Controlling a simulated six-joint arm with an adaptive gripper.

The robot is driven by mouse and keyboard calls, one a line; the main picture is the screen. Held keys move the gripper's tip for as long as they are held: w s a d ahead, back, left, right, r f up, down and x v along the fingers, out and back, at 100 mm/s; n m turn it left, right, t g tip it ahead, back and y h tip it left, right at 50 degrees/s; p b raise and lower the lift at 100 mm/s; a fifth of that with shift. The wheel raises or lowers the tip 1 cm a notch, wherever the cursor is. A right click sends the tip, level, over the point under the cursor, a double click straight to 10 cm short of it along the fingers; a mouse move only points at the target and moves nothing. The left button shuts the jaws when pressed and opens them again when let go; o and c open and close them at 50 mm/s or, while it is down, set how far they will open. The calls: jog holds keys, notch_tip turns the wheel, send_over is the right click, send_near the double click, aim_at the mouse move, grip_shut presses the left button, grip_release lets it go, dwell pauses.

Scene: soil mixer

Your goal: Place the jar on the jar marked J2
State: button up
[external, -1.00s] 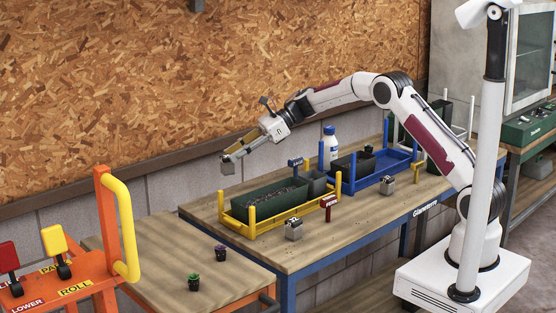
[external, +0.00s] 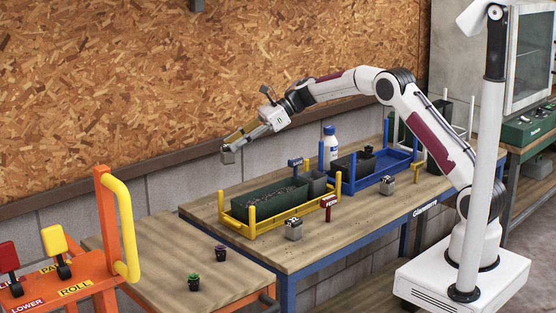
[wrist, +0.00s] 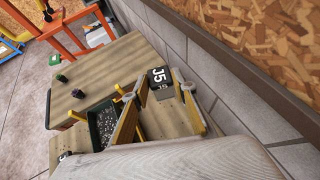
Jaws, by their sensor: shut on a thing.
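My gripper (external: 232,146) is at the end of the outstretched arm, shut on a small grey jar (external: 228,157). In the wrist view the held jar (wrist: 160,84) reads J5 and sits between the fingertips (wrist: 153,88). It is in the air near the wall, beyond the back left of the workbench. One grey jar (external: 293,231) stands on the bench in front of the yellow tray.
The yellow tray (external: 252,233) holds a green bin (external: 262,204) of dark soil. Two small potted plants (external: 220,251) stand on the lower left table (external: 165,245). An orange lever frame (external: 107,215) is at left.

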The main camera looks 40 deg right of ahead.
jog(key=s+r, duration=0.7)
jog(key=s, duration=0.4)
jog(key=s+a+f+n+g+y, duration=0.1)
jog(key=s+f+n+g, duration=0.2)
jog(key=s, duration=1.5)
jog(key=shift+s+f+g, duration=0.2)
jog(key=shift+f+g, duration=0.1)
jog(key=shift+f, duration=0.15)
jog(key=shift+a, duration=0.1)
notch_tip(320, 180, down, 6)
jog(key=shift+f+n, duration=0.15)
jog(key=shift+n, duration=0.15)
jog(key=shift+f, duration=1.85)
